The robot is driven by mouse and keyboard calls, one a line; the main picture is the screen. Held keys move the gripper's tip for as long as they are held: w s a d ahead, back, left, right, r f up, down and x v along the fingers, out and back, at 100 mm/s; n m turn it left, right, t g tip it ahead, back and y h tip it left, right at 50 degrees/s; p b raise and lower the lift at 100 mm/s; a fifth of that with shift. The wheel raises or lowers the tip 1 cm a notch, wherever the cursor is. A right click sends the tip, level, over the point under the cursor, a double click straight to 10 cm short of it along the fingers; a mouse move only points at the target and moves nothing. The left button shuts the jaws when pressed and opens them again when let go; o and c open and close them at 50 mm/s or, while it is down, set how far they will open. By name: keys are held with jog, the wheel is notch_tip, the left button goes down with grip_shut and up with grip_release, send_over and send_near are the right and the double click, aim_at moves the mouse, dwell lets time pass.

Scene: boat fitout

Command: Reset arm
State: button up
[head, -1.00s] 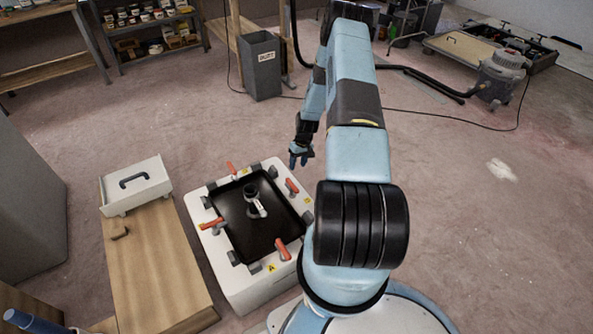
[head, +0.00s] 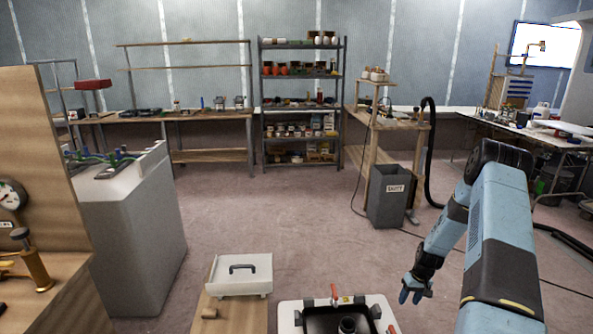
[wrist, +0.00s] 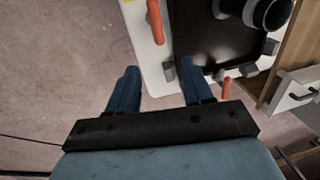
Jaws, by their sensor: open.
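My gripper (head: 415,291) hangs from my blue arm in the right part of the head view, fingers pointing down. In the wrist view my gripper (wrist: 158,80) shows two blue fingers spread apart with nothing between them. Below and beyond the fingers is a white box (wrist: 152,75) with a black recessed top (wrist: 205,40) and red handles (wrist: 154,20). The same white box (head: 290,315) is cut off by the bottom edge of the head view, left of my gripper. My gripper appears clear of it.
A white drawer-like tray (head: 240,275) with a black handle stands on a wooden board (head: 228,316). A grey bin (head: 388,198) stands behind my arm. A shelf rack (head: 300,110) and workbenches line the back wall. The floor between is open.

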jog(key=w+a+r+h, duration=0.1)
jog(key=a+r, duration=0.1)
jog(key=r, duration=0.9)
jog(key=a+r, duration=0.2)
jog(key=r, duration=1)
jog(key=s+a+r+t+h, duration=0.1)
jog(key=s+a+r, duration=0.2)
jog(key=r, duration=0.6)
jog(key=s+a+r+t, duration=0.15)
jog(key=a+r, duration=0.25)
jog(key=r, duration=0.5)
jog(key=s+a+r+t, duration=0.1)
jog(key=s+a+r, duration=0.4)
jog(key=s+r, duration=0.5)
jog(key=s+a+r+t, duration=0.1)
jog(key=s+a+r, duration=0.5)
jog(key=s, duration=0.5)
jog(key=s+r+t, duration=0.1)
jog(key=s+r, duration=0.1)
jog(key=s, duration=0.8)
jog(key=shift+s+a+r, duration=0.15)
jog(key=shift+s+a, duration=0.15)
jog(key=shift+c, duration=0.7)
